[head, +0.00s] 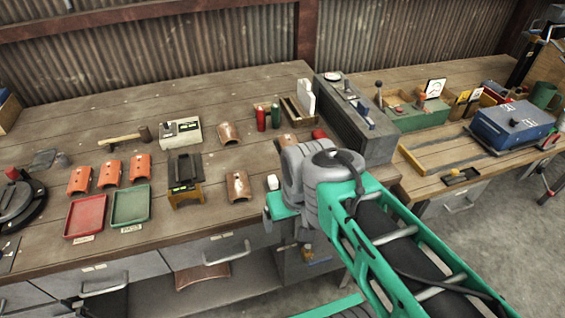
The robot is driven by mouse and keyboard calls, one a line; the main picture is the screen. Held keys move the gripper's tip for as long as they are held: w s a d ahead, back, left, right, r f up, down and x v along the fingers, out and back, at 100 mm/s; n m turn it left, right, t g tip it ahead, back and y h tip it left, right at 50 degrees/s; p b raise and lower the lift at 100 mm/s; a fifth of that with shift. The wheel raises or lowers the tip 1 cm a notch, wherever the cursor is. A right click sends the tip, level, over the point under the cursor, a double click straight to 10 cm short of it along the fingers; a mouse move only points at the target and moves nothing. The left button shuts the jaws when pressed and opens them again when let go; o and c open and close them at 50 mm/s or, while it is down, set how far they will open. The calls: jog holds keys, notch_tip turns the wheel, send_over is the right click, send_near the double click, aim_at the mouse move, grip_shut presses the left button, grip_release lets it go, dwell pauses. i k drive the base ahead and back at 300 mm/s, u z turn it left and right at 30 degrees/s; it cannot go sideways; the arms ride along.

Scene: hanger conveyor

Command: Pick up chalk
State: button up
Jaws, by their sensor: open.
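Curved copper pieces (238,186), red and green cylinders (261,118), a black-and-yellow device (185,180) and red (86,216) and green (131,206) trays occupy the workbench (215,95). A long grey machine (350,118) stands behind my arm. Drawers (210,250) lie below the front edge.

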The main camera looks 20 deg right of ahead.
aim_at(273, 181)
jog(key=u, duration=0.25)
jog(key=k, duration=0.45)
jog(key=u, duration=1.25)
jog(key=i, duration=0.8)
